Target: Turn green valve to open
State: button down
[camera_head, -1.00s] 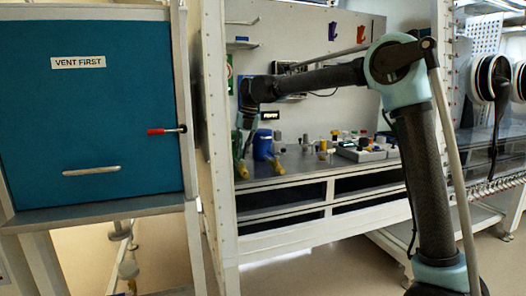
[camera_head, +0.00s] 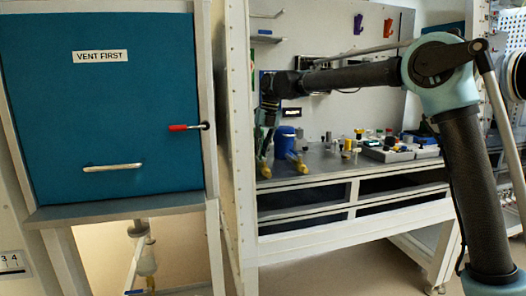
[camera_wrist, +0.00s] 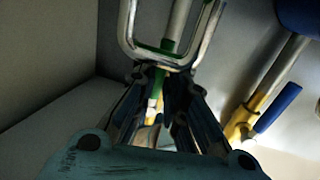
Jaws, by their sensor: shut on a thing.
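The green valve shows in the wrist view as a green handle (camera_wrist: 154,88) on a pipe with a yellow body, between the fingers of my gripper (camera_wrist: 160,75). My gripper is shut on the green handle, and its fingers hide much of it. In the head view my gripper (camera_head: 268,112) is a small dark shape at the back left of the bench. Below it is a yellow fitting (camera_head: 265,169), probably the same valve's body. How far the handle is turned cannot be told.
A second yellow valve with a blue handle (camera_wrist: 278,107) is close on the right in the wrist view. A blue jar (camera_head: 285,141) stands on the bench. Small parts and trays (camera_head: 388,152) lie further right. A teal cabinet (camera_head: 105,110) with a red-tipped lever stands left.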

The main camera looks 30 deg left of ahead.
jog(key=c, duration=1.6)
grip_release()
jog(key=shift+d, duration=0.1)
jog(key=shift+c, duration=0.2)
notch_tip(320, 180, up, 12)
jog(key=w+d, duration=0.1)
jog(key=w, duration=0.1)
jog(key=shift+d+f, duration=0.15)
jog(key=shift+d, duration=0.1)
